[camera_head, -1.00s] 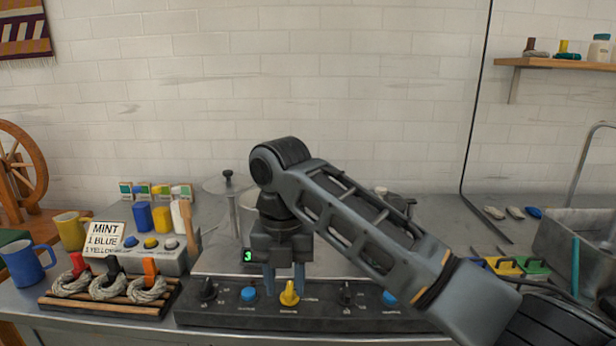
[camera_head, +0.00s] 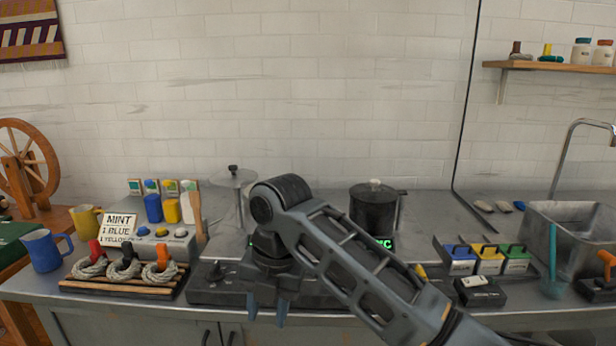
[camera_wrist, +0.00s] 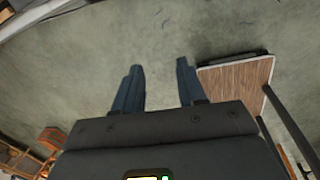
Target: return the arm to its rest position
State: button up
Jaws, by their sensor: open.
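My gripper (camera_head: 267,308) hangs from my bent arm, in front of the dark control panel (camera_head: 212,290) at the counter's front edge. Its fingers point down and are apart, with nothing between them. In the wrist view my gripper (camera_wrist: 160,85) also shows two separate blue-grey fingers over a bare greenish floor (camera_wrist: 160,40). My arm hides much of the control panel and part of the counter behind it.
A dark pot (camera_head: 373,208) stands behind my arm. A rack of wool skeins (camera_head: 122,268), a blue mug (camera_head: 44,250) and a sign (camera_head: 117,228) are at left. Lidded boxes (camera_head: 487,262) and a sink (camera_head: 570,228) are at right. A wood-topped stool or table (camera_wrist: 237,80) shows near the fingers.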

jog(key=s+a+f+m+t+y, duration=0.2)
jog(key=s+a+f+m+y, duration=0.4)
jog(key=s+f+m, duration=0.3)
jog(key=s+d+f+m+t+y, duration=0.1)
jog(key=s+d+f+m+t, duration=0.45)
jog(key=s+m, duration=0.4)
jog(key=s+d+r+m+t+h, duration=0.1)
jog(key=s+d+m+t+h, duration=0.4)
jog(key=s+d+m, duration=1)
jog(key=s+d+r+t+h, duration=0.2)
jog(key=s+d+r+h, duration=0.1)
jog(key=s+d+r, duration=0.8)
jog(key=d+r+m, duration=0.1)
jog(key=d, duration=0.1)
jog(key=shift+s+d+r+h, duration=0.2)
jog(key=shift+d+h, duration=0.1)
jog(key=shift+d, duration=0.05)
